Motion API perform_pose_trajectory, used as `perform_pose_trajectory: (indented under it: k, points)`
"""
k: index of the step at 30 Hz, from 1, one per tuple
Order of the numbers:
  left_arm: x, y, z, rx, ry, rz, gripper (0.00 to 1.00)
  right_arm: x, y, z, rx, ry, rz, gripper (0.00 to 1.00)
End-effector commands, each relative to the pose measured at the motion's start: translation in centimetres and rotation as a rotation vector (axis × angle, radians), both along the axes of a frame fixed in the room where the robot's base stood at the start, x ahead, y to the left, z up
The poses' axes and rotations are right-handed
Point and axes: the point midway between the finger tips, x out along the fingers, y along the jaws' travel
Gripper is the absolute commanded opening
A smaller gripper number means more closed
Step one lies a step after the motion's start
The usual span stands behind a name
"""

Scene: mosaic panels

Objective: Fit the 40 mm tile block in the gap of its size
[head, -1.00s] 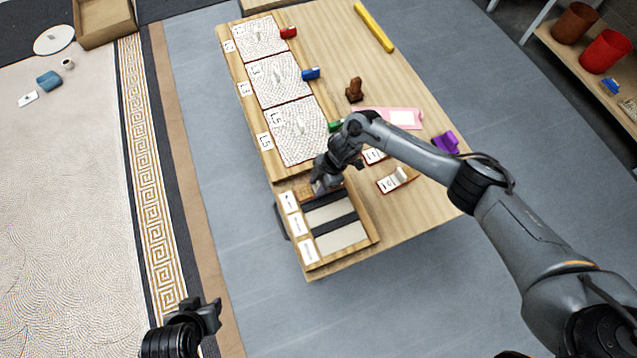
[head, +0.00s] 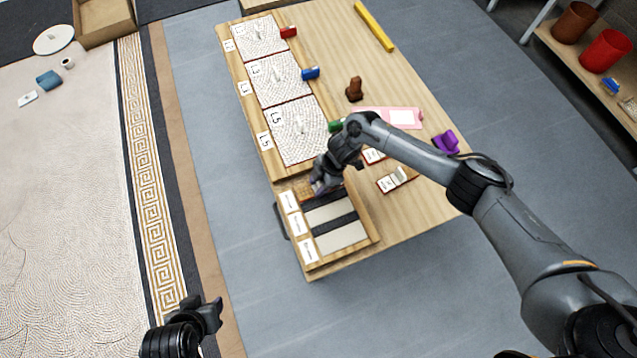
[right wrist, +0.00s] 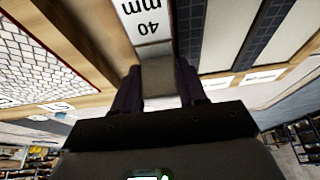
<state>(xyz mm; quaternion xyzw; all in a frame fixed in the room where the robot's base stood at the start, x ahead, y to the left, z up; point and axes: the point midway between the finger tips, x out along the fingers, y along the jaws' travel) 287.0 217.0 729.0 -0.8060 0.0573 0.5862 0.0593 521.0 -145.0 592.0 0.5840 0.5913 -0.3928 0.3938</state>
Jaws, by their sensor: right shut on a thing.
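My right gripper (head: 318,188) is over the far end of the wooden tray (head: 372,240). It is shut on the 40 mm tile block, whose grey upright grip (right wrist: 158,75) stands between the fingers in the right wrist view. A white face marked "40 mm" (right wrist: 147,20) shows just beyond the fingers. The tray has dark tiled strips (head: 336,225) and pale strips (head: 340,237) between them. A dark strip (right wrist: 188,45) runs close beside the block. I cannot tell whether the block is seated or above the tray. My left gripper (head: 208,316) is off the table, apparently empty.
Mosaic panels (head: 297,130) lie on the table beyond the tray. Another white labelled block (head: 394,180) lies to its right. A pink item (head: 404,117), a purple piece (head: 446,142) and a brown piece (head: 354,89) lie farther back. Tray labels (head: 307,250) line its left edge.

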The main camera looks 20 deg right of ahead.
Motion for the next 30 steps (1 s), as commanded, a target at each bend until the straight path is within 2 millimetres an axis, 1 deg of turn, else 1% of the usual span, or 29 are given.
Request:
perform_pose_trajectory:
  k: [11, 12, 14, 15, 18, 30]
  points:
    - [-0.02, 0.28, -0.79, 0.012, 0.0, -0.008, 0.43, 0.01, 0.01, -1.05, 0.0, 0.0, 0.0, 0.05]
    - [-0.03, 0.29, -0.78, 0.012, 0.0, -0.008, 0.43, 0.02, 0.01, -1.04, 0.0, 0.0, 0.0, 0.43]
    - [-0.02, 0.29, -0.72, 0.012, 0.0, -0.008, 0.43, 0.01, 0.01, -0.96, 0.0, 0.0, 0.0, 0.52]
    - [-0.02, 0.29, -0.72, 0.012, 0.0, -0.008, 0.43, 0.01, 0.0, -0.97, 0.0, 0.0, 0.0, 0.58]
    - [-0.02, 0.28, -0.73, 0.012, 0.0, -0.008, 0.43, 0.04, -0.02, -0.99, -0.001, -0.001, -0.001, 0.71]
    - [-0.01, -0.01, -0.76, 0.0, 0.0, 0.0, 0.43, 0.13, -0.19, -1.17, -0.004, -0.003, -0.007, 0.71]
